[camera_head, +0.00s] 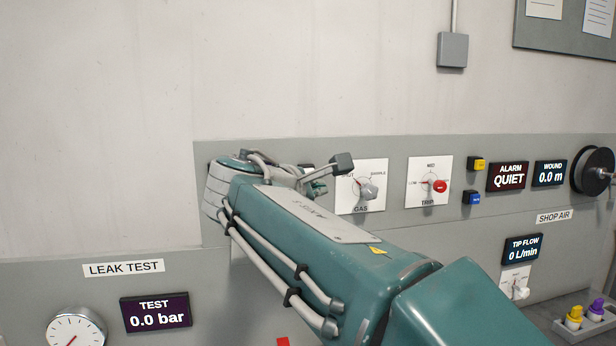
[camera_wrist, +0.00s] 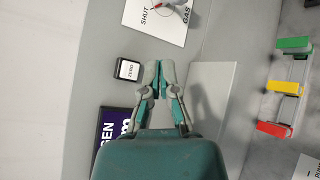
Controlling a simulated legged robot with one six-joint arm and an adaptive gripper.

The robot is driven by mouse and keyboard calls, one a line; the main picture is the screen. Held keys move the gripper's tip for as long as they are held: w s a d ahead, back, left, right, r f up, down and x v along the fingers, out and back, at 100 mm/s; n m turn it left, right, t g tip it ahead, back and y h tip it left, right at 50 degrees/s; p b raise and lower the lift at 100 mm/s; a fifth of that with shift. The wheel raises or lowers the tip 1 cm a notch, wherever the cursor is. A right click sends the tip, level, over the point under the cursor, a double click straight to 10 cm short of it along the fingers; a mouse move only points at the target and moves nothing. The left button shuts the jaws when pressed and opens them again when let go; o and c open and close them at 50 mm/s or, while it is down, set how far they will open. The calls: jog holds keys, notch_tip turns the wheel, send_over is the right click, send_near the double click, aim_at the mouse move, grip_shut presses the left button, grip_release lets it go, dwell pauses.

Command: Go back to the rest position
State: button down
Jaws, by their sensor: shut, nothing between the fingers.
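My gripper (camera_wrist: 158,80) shows in the wrist view with its two fingertips together and nothing between them. It is in front of the grey panel, beside a small black ZERO label or button (camera_wrist: 129,69). In the head view my arm reaches forward and left toward the panel, and its body hides most of the gripper. The GAS knob (camera_head: 368,190) on its white plate is just right of my wrist. A part of the GAS plate (camera_wrist: 158,22) also shows at the top of the wrist view.
The grey panel also carries a TRIP knob (camera_head: 438,186), yellow (camera_head: 480,164) and blue (camera_head: 471,197) buttons, a reel (camera_head: 592,171) and a pressure gauge (camera_head: 76,328). Red, yellow and green blocks (camera_wrist: 283,87) stick out at the right of the wrist view.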

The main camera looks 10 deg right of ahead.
jog(key=s+d+f+m+g+y, duration=0.2)
jog(key=s+f+m, duration=0.1)
jog(key=s+f, duration=0.35)
jog(key=s+d+f+m+g+y, duration=0.2)
jog(key=s+f+m+y, duration=0.15)
jog(key=s+f, duration=0.35)
jog(key=s+a+f+m+y, duration=0.1)
jog(key=s+f+m+y, duration=0.1)
jog(key=s+f+m, duration=0.2)
jog(key=s+a+f+m+g+y, duration=0.1)
jog(key=s+a+f+m+y, duration=0.1)
jog(key=s+f+m, duration=0.3)
notch_tip(320, 180, down, 6)
jog(key=s+y, duration=0.1)
jog(key=s, duration=0.2)
jog(key=shift+a, duration=0.3)
